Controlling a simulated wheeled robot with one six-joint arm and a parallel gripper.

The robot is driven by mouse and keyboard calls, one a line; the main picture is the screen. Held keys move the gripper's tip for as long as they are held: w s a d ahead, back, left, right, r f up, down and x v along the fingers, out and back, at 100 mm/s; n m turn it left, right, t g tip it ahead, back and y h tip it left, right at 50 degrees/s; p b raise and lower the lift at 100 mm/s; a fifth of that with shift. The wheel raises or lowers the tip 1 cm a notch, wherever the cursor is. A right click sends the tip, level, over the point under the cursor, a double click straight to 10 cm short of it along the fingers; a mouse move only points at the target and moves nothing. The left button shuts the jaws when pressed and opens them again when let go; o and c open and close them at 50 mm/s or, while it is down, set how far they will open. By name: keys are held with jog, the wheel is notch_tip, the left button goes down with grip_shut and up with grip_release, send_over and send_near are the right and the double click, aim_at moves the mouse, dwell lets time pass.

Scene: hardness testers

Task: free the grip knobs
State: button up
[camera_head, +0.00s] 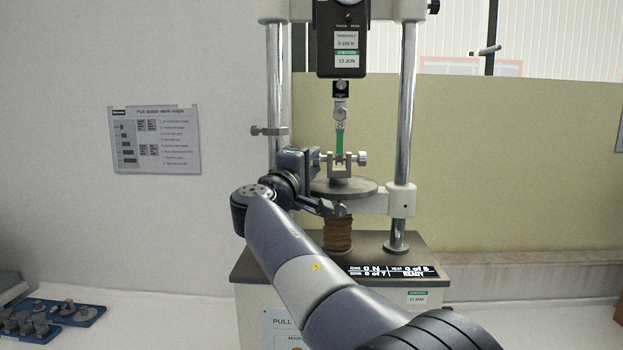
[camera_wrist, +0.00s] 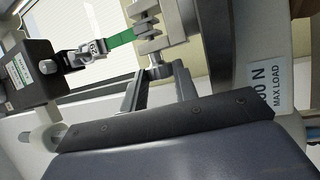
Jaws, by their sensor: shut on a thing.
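The lower grip (camera_head: 341,168) stands on the round plate of the test stand, with a green strip (camera_head: 339,142) running up from it to the upper grip (camera_head: 340,112). Its right grip knob (camera_head: 362,158) sticks out to the right, clear of my arm. My gripper (camera_head: 316,160) is at the left side of the lower grip, with its fingertips partly hidden. In the wrist view the fingers close around the near grip knob (camera_wrist: 157,72) beside the lower grip (camera_wrist: 146,22). The green strip (camera_wrist: 122,38) also shows there, between both grips.
The force gauge (camera_head: 341,40) hangs above between two steel columns (camera_head: 407,100). A blue tray (camera_head: 75,314) with metal parts lies at left. The bench at right (camera_head: 530,315) is clear.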

dwell(0.3)
jog(key=o, duration=1)
jog(key=shift+f, duration=0.1)
jog(key=shift+p, duration=0.4)
jog(key=r+p, duration=0.1)
jog(key=p, duration=0.3)
jog(key=shift+n+g+y, duration=0.3)
jog(key=shift+g, duration=0.1)
jog(key=shift+p, duration=0.55)
jog(key=g+p, duration=0.1)
jog(key=p, duration=0.4)
jog(key=n+g+p, duration=0.1)
jog(key=p, duration=0.5)
jog(key=shift+r+g+y, duration=0.35)
jog(key=shift+g+y, duration=0.05)
